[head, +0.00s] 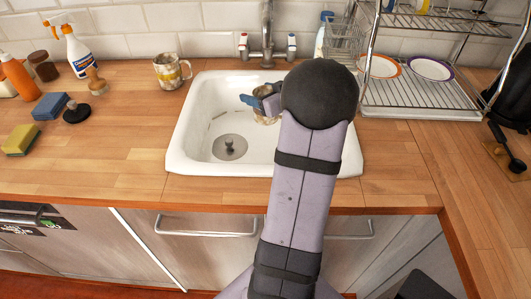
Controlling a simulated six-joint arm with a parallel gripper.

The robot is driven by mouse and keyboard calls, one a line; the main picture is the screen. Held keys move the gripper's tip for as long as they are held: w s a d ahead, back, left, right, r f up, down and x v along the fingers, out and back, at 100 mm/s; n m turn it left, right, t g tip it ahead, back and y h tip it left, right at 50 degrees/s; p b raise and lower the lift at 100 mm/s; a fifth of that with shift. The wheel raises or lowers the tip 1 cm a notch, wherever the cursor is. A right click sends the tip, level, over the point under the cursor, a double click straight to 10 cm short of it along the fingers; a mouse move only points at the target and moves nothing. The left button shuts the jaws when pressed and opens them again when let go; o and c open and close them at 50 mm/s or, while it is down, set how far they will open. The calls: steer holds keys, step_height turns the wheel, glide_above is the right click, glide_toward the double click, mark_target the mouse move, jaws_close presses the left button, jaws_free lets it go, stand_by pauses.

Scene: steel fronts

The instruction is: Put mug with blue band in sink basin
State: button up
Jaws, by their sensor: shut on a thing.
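The white sink basin (190,140) is set into the wooden counter, with a metal drain strainer at its lower left. My gripper (260,102) is over the back middle of the basin and is shut on a small, pale, brownish thing (264,120). It looks like a mug, but my gripper and arm hide most of it, and I cannot make out a blue band. I cannot tell whether it touches the basin. Another mug (172,72), white with a brown and yellow pattern, stands upright on the counter left of the basin.
A faucet (267,35) rises behind the basin. A wire dish rack (420,96) with plates stands to the right. A spray bottle (72,50), sponges (50,106), a brush (76,112) and an orange bottle (20,79) are at the left.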

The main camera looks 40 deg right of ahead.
steer(key=shift+f+b, duration=0.95)
steer(key=shift+f, duration=3.95)
steer(key=shift+f, duration=0.15)
steer(key=o, duration=1.3)
steer(key=shift+f, duration=0.1)
steer(key=shift+c, duration=0.2)
steer(key=shift+r, duration=0.25)
steer(key=v, duration=1.2)
steer(key=shift+p, duration=0.35)
